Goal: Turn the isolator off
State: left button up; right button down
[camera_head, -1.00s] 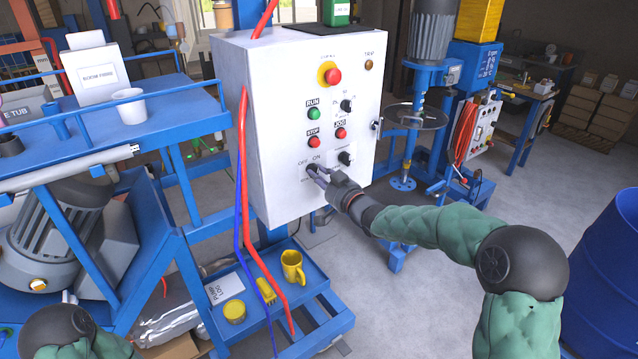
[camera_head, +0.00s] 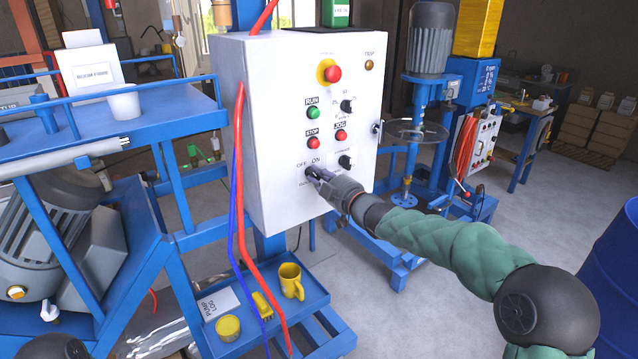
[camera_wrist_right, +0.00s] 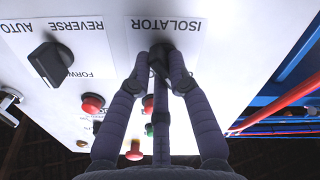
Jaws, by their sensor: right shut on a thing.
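The isolator knob is a black rotary knob at the lower left of the white control panel (camera_head: 270,140), below the OFF and ON marks. My right gripper (camera_head: 312,172) is on it, shut on the knob, coming from the lower right. In the right wrist view the fingers of my right gripper (camera_wrist_right: 160,65) close around the dark isolator knob (camera_wrist_right: 158,52), under the upside-down label ISOLATOR. The fingers hide most of the knob, so I cannot read its pointing direction. Only a dark round part of my left arm shows at the lower left; its gripper is out of view.
The panel also holds a red emergency button (camera_head: 333,73), a green RUN button (camera_head: 313,113), a red STOP button (camera_head: 313,142) and another black knob (camera_head: 346,161). Red and blue cables hang at its left edge. A blue shelf below carries a yellow mug (camera_head: 291,281).

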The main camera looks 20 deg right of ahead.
jog(key=shift+n, duration=0.5)
jog(key=shift+b, duration=0.35)
jog(key=c, duration=1.1)
grip_release()
jog(key=shift+c, duration=0.2)
jog(key=v, duration=1.2)
